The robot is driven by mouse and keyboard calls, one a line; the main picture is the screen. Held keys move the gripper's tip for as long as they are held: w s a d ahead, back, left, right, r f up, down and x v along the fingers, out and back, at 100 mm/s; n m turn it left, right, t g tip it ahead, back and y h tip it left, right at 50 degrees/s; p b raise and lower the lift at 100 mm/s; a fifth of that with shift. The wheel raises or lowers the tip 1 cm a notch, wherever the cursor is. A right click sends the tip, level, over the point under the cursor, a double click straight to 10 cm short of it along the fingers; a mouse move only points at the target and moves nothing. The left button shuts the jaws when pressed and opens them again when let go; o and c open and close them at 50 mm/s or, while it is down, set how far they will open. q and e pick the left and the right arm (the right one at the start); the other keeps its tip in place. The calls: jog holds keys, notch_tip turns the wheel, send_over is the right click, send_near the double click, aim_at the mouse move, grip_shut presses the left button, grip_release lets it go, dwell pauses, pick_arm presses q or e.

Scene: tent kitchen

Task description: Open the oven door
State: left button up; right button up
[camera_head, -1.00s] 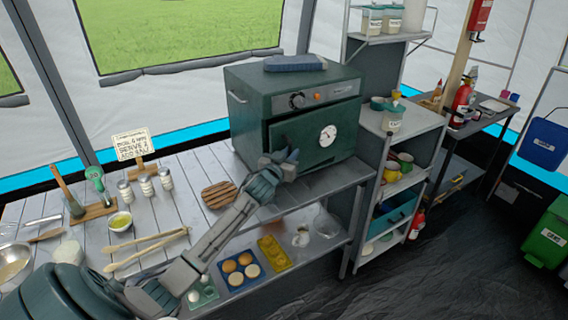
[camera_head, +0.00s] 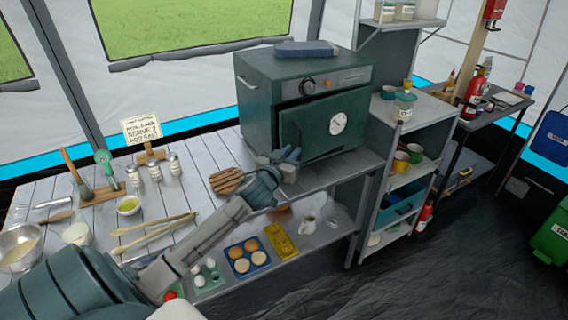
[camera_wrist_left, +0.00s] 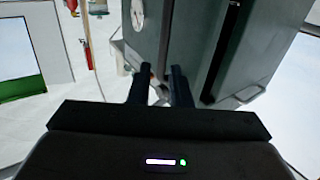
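The dark green oven (camera_head: 258,112) stands on the grey slatted counter. Its door (camera_head: 312,125) carries a round white dial (camera_head: 338,124) and appears slightly ajar. In the left wrist view, a dark gap shows between the door (camera_wrist_left: 172,35) and the oven body (camera_wrist_left: 255,50). My left gripper (camera_head: 288,158) is at the door's lower left corner in the head view. In the wrist view, the fingers (camera_wrist_left: 160,88) are apart near the door's edge. A light piece shows between them, but I cannot tell whether they touch it. My right gripper is out of view.
A blue item (camera_head: 306,48) lies on top of the oven. A wooden trivet (camera_head: 227,181) lies left of the gripper. A shelf unit (camera_head: 418,107) stands close on the oven's right. Trays of eggs and buns (camera_head: 247,258) sit below. Dark floor in front is free.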

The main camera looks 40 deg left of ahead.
pick_arm(q)
jog(key=shift+s+d+b, duration=0.1)
jog(key=shift+s+d, duration=0.15)
jog(key=shift+s, duration=0.55)
jog(key=shift+s+d+b, duration=0.1)
jog(key=shift+s+d, duration=0.1)
jog(key=shift+s, duration=0.55)
jog(key=shift+s+d+b, duration=0.1)
jog(key=shift+s+d, duration=0.15)
jog(key=shift+s, duration=0.55)
